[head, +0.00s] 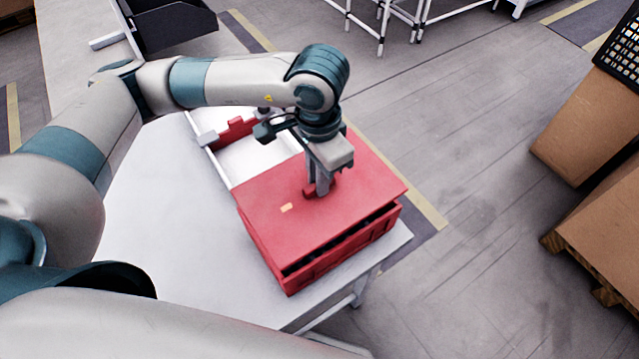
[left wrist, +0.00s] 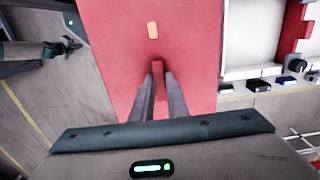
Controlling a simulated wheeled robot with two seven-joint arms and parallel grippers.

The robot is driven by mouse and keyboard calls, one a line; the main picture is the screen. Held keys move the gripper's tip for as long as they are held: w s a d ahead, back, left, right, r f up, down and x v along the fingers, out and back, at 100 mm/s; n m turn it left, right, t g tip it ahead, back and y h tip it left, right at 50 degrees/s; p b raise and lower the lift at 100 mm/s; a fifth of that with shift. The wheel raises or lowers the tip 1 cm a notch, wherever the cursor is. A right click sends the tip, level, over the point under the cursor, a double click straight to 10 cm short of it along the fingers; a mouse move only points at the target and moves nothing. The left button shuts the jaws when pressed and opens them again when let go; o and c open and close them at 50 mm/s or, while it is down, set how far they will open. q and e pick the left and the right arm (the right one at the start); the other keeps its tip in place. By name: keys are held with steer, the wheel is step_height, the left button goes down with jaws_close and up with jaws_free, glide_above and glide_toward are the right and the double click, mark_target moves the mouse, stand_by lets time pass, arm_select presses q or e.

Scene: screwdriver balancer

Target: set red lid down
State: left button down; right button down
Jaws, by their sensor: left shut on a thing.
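The red lid (head: 290,205) is a flat panel with a small orange label, lying over a red crate (head: 345,252) on the table. A dark gap shows between lid and crate along the front side and the right end, so the lid sits a little raised or tilted there. My left gripper (head: 318,192) points down at the lid and is shut on its small red handle. The left wrist view shows the fingers around the handle (left wrist: 158,68) and the lid (left wrist: 190,35) below. My right gripper is not in view.
The white table (head: 165,215) has free room left of the crate. A white tray (head: 228,180) with a red part (head: 236,130) stands behind the crate. A dark bin (head: 175,25) is at the back left. Cardboard boxes (head: 580,120) stand at the far right.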

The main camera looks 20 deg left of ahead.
arm_select(q)
steer(key=shift+s+d+f, duration=0.15)
steer(key=shift+s+d, duration=0.05)
steer(key=shift+s, duration=0.05)
steer(key=shift+f+p, duration=1.05)
steer(key=shift+f, duration=0.9)
steer(key=shift+f, duration=0.1)
steer(key=shift+f, duration=0.15)
steer(key=shift+b, duration=0.35)
